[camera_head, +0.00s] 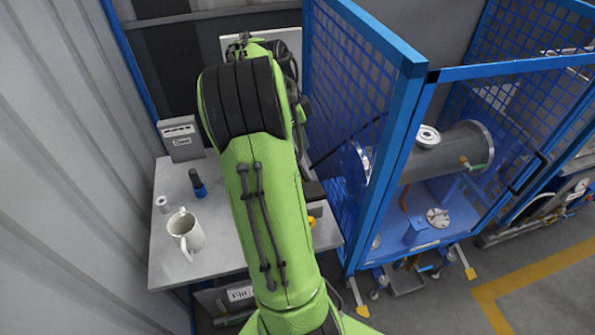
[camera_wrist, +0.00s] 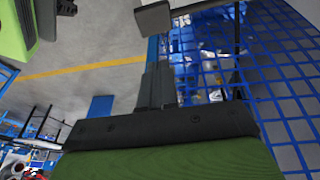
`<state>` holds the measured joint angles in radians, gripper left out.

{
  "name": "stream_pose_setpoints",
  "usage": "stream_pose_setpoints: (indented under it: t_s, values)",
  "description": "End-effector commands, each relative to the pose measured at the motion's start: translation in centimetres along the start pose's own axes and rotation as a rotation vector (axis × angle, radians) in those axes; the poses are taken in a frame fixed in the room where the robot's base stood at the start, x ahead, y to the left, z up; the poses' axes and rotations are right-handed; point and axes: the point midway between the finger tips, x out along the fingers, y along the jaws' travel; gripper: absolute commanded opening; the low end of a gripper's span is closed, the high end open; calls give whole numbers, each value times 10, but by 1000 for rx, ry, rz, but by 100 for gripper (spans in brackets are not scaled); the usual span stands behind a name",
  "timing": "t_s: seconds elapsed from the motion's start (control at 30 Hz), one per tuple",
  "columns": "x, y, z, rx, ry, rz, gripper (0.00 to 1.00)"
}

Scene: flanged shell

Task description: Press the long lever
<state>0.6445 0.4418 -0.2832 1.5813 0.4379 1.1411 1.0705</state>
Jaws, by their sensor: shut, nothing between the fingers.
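My gripper (camera_wrist: 157,72) shows in the wrist view with its dark fingers together and nothing between them. In the head view my green arm hides most of it. A thin dark rod (camera_head: 345,140) slants across the blue mesh just right of my arm; it may be the long lever, but I cannot tell for sure. In the wrist view a dark grey block (camera_wrist: 153,18) with a thin bar running right lies beyond the fingertips, apart from them in the picture. I cannot tell whether this is the lever's end.
A blue mesh cage (camera_head: 408,150) stands right of my arm, with a grey flanged cylinder (camera_head: 445,152) inside. A grey table (camera_head: 215,225) on the left bears a white mug (camera_head: 185,235), a dark blue bottle (camera_head: 198,184) and a grey box (camera_head: 181,138). Open floor lies at lower right.

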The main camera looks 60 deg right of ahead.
Motion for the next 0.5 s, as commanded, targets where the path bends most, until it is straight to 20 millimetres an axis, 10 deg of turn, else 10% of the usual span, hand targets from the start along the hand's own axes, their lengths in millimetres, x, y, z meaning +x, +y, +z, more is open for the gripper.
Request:
stream_pose_setpoints:
  t_s: [0.5]
  values:
    - [42, 1, 1, -3, -1, 4, 0]
